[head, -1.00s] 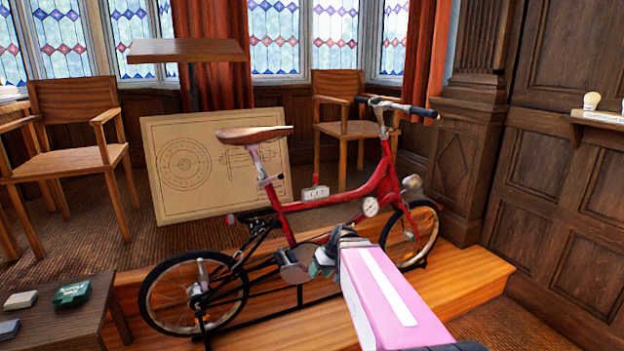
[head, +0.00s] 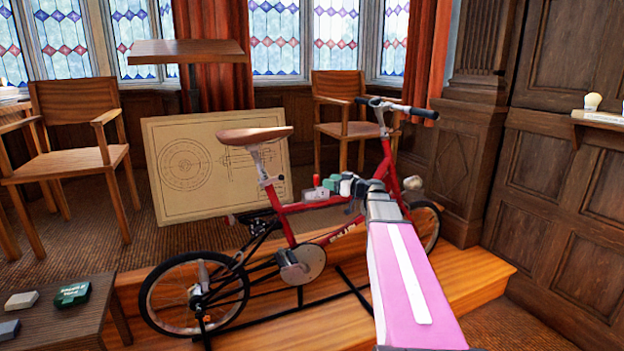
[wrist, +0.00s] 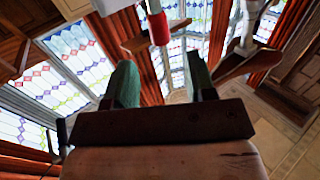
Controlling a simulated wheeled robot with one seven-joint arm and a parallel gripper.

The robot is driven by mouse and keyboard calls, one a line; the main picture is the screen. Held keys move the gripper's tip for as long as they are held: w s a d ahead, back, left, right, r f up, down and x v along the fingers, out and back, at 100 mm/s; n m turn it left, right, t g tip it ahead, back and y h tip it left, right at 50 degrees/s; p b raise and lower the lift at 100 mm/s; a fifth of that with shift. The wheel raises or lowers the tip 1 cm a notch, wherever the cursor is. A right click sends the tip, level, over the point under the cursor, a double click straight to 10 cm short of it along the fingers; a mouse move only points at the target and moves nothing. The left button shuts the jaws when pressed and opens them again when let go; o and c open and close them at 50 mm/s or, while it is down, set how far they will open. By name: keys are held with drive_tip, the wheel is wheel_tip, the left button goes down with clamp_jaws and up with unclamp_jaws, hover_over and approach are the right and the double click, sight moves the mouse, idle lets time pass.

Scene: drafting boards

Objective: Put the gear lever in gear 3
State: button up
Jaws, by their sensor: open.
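The gear lever (head: 317,181) is a small upright stick with a red knob, on a white and grey shifter box (head: 316,195) on the red bicycle's top tube. The gripper hides the box's right part, and I cannot read its gear marks or tell the lever's gear. My gripper (head: 335,184) is just right of the lever in the head view. In the wrist view my gripper (wrist: 162,78) has its two green fingers apart with nothing between them. The red knob (wrist: 158,28) shows beyond the fingertips, roughly in line with the gap; the grip is not around it.
The red bicycle (head: 343,232) stands on a wooden platform (head: 470,272). Its saddle (head: 254,135) is left of the lever and its handlebar (head: 395,107) right. A drawing board (head: 185,168) and chairs stand behind. A low table (head: 62,325) is at lower left.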

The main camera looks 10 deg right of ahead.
sight(316, 187)
drive_tip(key=x, duration=0.9)
